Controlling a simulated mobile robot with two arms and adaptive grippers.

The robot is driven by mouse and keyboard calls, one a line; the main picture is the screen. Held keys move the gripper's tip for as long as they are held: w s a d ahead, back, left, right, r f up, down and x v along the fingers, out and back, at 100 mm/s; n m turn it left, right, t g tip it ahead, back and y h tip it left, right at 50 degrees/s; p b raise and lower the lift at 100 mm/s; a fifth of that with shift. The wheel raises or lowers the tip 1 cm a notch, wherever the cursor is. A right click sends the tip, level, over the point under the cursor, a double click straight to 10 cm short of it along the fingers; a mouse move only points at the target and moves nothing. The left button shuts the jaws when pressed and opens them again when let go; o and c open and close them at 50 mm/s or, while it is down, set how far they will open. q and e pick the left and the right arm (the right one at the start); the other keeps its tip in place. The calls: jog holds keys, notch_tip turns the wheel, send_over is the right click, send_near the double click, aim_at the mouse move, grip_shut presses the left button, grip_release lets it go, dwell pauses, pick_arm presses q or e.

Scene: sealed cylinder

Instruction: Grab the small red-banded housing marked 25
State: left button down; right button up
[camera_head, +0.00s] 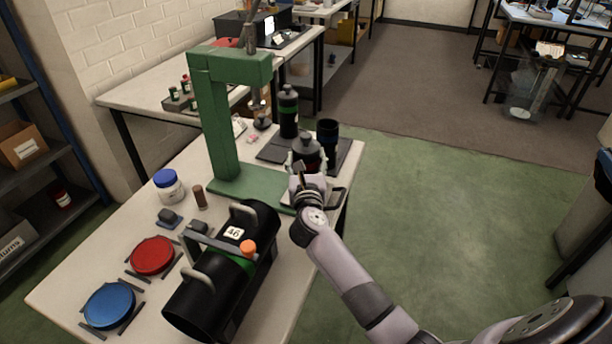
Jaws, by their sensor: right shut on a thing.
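A small black housing with a red band (306,150) stands upright at the right of the bench, by the dark mat. Its number is not readable from here. My right gripper (306,174) reaches it from the near side and is shut on it. The gripper and wrist hide the lower part of the housing. My left gripper is not in view.
A large black cylinder marked 46 (215,285) lies in front.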

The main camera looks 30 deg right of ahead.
grip_shut()
jog(key=shift+r, duration=0.15)
dwell(0.4)
